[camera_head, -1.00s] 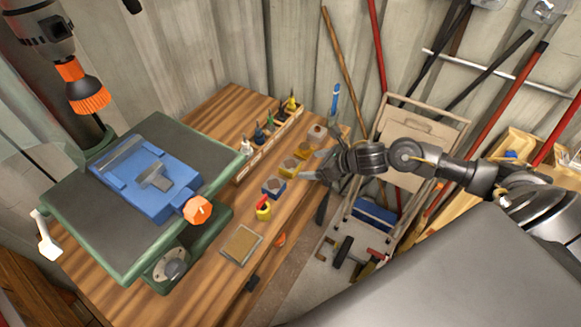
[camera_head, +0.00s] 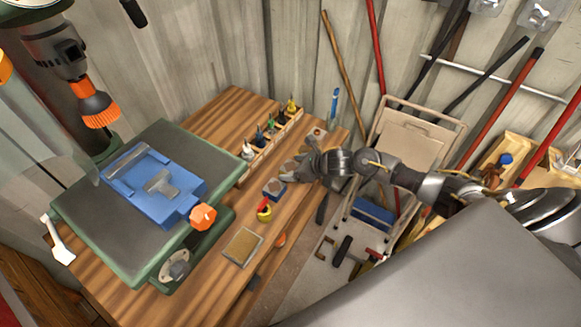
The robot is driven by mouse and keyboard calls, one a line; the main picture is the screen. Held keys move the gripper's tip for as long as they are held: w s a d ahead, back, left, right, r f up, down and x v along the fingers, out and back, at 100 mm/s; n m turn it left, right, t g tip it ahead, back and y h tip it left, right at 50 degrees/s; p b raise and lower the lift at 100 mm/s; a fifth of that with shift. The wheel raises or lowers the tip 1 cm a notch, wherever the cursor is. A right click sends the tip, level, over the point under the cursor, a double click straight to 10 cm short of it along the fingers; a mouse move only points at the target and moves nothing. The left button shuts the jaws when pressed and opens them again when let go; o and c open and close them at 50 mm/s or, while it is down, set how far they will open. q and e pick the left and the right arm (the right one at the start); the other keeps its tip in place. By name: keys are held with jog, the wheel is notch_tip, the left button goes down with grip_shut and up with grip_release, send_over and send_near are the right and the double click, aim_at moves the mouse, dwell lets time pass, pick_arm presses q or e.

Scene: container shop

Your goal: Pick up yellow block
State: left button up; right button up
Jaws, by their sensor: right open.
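A yellow block (camera_head: 290,166) with a brownish top stands in the row of small blocks along the workbench; my right gripper hides most of it. My right gripper (camera_head: 293,168), its arm coming in from the right, is open with its fingers low over the row at this block. I cannot tell whether the fingers touch it. A second yellow block further back in the row is hidden behind the gripper. A blue block (camera_head: 274,188) stands just in front of the fingers. My left gripper is not in view.
A wooden rack of small bottles (camera_head: 262,148) stands behind. A green drill press with a blue vise (camera_head: 155,185) fills the left.

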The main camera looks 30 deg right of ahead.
jog(key=shift+x, duration=0.95)
jog(key=c, duration=1.6)
jog(key=shift+r, duration=0.1)
jog(key=shift+c, duration=0.6)
jog(key=shift+r, duration=0.15)
